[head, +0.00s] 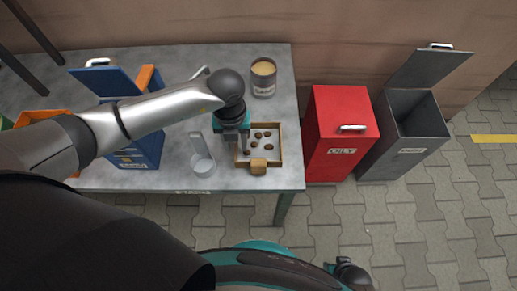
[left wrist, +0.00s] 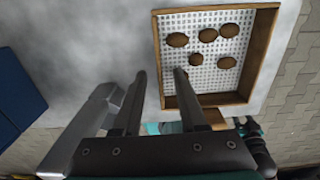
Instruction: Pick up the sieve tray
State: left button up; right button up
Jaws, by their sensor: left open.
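The sieve tray (head: 278,146) lies flat on the grey table, with a wooden rim, a pale mesh floor and several brown lumps on it. A wooden block-like grip (head: 258,166) sits at its near edge. In the left wrist view the tray (left wrist: 263,50) fills the upper right, and its near corner is partly hidden by a finger. My left gripper (head: 238,151) is over the tray's left edge, fingers pointing down.
A blue bin (head: 148,145) is at the left. A red bin (head: 341,120) and an open grey bin (head: 408,130) stand right of the table.

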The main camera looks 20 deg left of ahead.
pick_arm(q)
jog(key=shift+f, duration=0.1)
grip_shut()
dwell(0.3)
dwell(1.1)
